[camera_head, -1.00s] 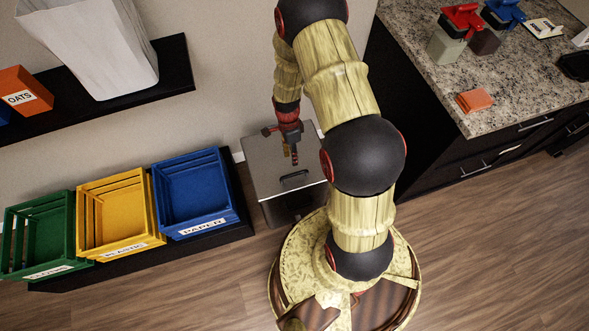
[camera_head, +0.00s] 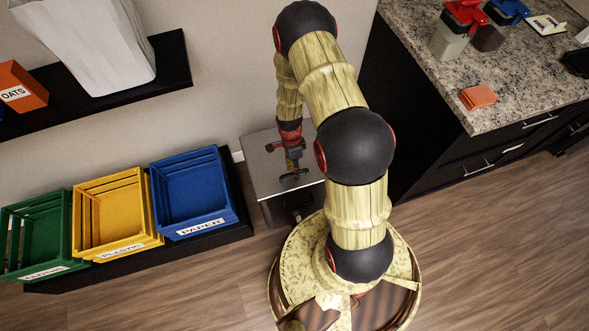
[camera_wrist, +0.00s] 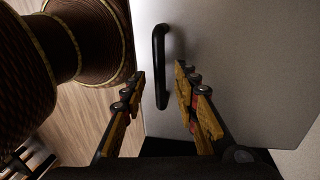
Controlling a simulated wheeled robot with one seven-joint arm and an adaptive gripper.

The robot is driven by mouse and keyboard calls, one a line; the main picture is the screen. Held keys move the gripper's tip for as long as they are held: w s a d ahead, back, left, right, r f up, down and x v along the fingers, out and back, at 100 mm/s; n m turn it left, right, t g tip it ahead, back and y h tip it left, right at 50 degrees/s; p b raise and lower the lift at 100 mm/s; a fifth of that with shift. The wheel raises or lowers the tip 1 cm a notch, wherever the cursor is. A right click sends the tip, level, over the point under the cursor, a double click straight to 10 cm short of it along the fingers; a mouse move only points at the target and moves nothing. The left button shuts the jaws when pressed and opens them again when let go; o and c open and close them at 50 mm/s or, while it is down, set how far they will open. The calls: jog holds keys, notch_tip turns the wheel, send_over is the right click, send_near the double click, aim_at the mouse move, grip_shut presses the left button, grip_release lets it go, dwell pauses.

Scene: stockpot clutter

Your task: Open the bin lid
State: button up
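The bin (camera_head: 262,165) stands on the floor against the wall, with a flat grey lid lying closed. A black bar handle (camera_head: 294,178) is on the lid, partly covered by my gripper in the head view. My gripper (camera_head: 295,172) is at the handle, pointing down. In the wrist view the handle (camera_wrist: 158,60) stands between the two open fingers of my gripper (camera_wrist: 160,78), with a gap on both sides. The grey lid (camera_wrist: 240,70) fills the right of that view. Whether a finger touches the lid cannot be told.
Green (camera_head: 40,235), yellow (camera_head: 115,210) and blue (camera_head: 195,190) sorting crates stand left of the bin. A granite counter (camera_head: 420,30) with canisters is at the right. A shelf (camera_head: 170,70) with an oats box (camera_head: 22,88) and white bag is above left.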

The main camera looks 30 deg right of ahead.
jog(key=shift+c, duration=0.8)
grip_shut()
